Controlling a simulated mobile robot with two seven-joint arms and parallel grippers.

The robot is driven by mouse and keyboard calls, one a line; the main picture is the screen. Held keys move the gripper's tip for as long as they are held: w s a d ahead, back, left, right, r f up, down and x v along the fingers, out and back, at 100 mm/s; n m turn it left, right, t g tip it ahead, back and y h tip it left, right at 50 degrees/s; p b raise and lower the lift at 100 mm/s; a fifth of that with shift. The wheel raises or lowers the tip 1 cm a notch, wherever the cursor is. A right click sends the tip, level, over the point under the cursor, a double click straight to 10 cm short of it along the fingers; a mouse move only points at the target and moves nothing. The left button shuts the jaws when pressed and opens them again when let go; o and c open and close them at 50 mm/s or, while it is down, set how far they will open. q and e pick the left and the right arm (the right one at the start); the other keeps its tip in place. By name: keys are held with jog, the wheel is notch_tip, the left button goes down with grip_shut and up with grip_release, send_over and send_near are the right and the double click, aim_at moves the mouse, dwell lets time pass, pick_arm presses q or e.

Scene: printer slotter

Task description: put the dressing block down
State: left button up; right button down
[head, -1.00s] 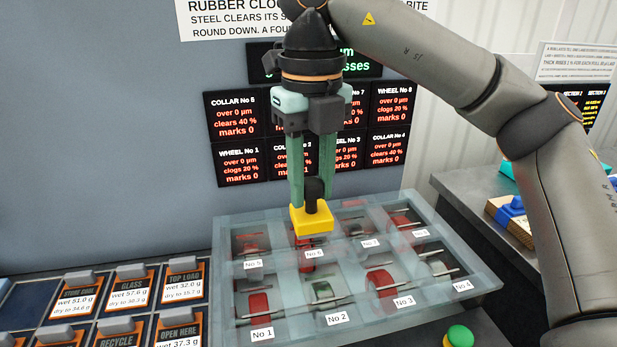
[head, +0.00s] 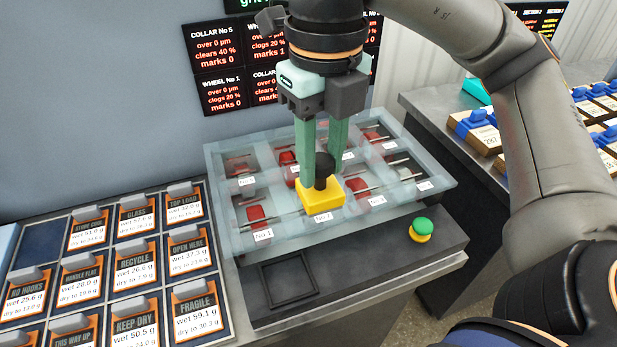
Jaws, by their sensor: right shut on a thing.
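The dressing block is a yellow block (head: 320,194) with a black knob on top. My right gripper (head: 323,165) is shut on the knob and holds the block upright above the clear case, in front of the No 2 label. The block hides part of the slots behind it. A dark square recess with a raised rim (head: 289,280) lies empty on the black base at the front left of the case. My left gripper does not show.
The clear case (head: 226,212) holds several red and dark wheels in numbered slots. A green button on a yellow base (head: 421,229) stands to its right. Labelled plates in a rack (head: 237,333) fill the left. Blue-topped blocks (head: 478,125) stand on the right counter.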

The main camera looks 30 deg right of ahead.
jog(key=w+d+f, duration=0.2)
jog(key=w+f, duration=0.1)
jog(key=w+d+f, duration=0.2)
jog(key=w+f, duration=0.2)
jog(key=w+d+f, duration=0.1)
jog(key=w+f, duration=0.2)
jog(key=f, duration=0.1)
jog(key=shift+w+d+f, duration=0.2)
jog(key=shift+w+d, duration=0.15)
jog(key=shift+d, duration=0.05)
jog(key=shift+f, duration=0.35)
jog(key=shift+f, duration=0.3)
jog(key=c, duration=0.6)
grip_release()
jog(key=shift+r, duration=0.1)
jog(key=shift+o, duration=0.2)
